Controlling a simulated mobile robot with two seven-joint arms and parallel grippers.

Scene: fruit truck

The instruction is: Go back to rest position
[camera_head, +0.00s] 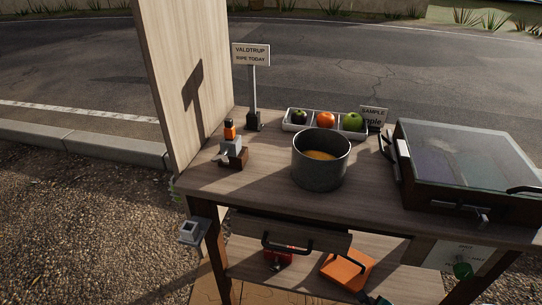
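Neither of my grippers can be made out in the head view. A wooden fruit stand counter (262,183) is in front of me. On it stands a grey metal pot (318,172) with something orange inside. Behind the pot, a white divided tray (289,127) holds a dark fruit (299,116), an orange fruit (325,120) and a green apple (352,121), each in its own compartment.
A glass-topped case (460,165) stands on the counter's right. A sign on a post (250,55) and a small orange-topped device (231,150) are at left. Below are a handled drawer (300,236) and an orange box (347,269). Gravel (85,225) lies clear at left.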

